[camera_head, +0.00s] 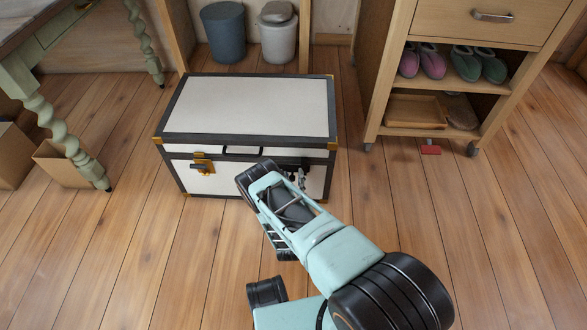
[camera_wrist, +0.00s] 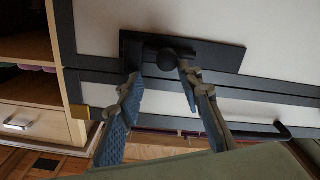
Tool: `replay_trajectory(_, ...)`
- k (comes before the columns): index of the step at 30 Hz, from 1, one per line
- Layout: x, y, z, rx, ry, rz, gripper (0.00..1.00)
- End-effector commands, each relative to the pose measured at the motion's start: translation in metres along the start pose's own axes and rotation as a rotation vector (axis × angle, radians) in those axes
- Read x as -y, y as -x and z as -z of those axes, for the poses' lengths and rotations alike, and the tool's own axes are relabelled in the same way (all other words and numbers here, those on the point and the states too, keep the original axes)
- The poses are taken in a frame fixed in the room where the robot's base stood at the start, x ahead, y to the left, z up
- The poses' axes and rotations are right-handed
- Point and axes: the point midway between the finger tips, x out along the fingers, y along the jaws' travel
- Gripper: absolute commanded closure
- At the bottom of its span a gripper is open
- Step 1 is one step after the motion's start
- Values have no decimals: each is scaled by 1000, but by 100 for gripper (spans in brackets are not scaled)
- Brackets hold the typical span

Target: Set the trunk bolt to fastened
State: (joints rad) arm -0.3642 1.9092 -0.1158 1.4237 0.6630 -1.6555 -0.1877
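The trunk (camera_head: 250,105) is a white chest with dark edging and brass corners, its lid down, on the floor. Its bolt is a dark plate with a round black knob (camera_wrist: 172,58), on the right part of the front; in the head view my gripper (camera_head: 301,180) partly hides it. In the wrist view, which is upside down, my gripper (camera_wrist: 160,75) has its two fingers apart, with the knob showing between the fingertips. I cannot tell whether either finger touches the knob, nor whether the bolt is fastened.
A brass latch (camera_head: 202,165) is on the trunk's left front, and a dark handle (camera_wrist: 262,132) is at its middle. A wooden cart (camera_head: 400,75) with slippers stands at right, a green-legged table (camera_head: 60,125) at left. The floor in front is clear.

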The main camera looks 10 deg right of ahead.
Motion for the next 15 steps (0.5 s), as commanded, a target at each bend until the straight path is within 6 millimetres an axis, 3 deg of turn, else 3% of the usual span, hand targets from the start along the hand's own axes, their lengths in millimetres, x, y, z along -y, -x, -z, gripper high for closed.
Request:
replay_trajectory(9, -20, -1, 48, -1, 0, -2, 67)
replay_trajectory(15, -28, 0, 65, 0, 1, -2, 67)
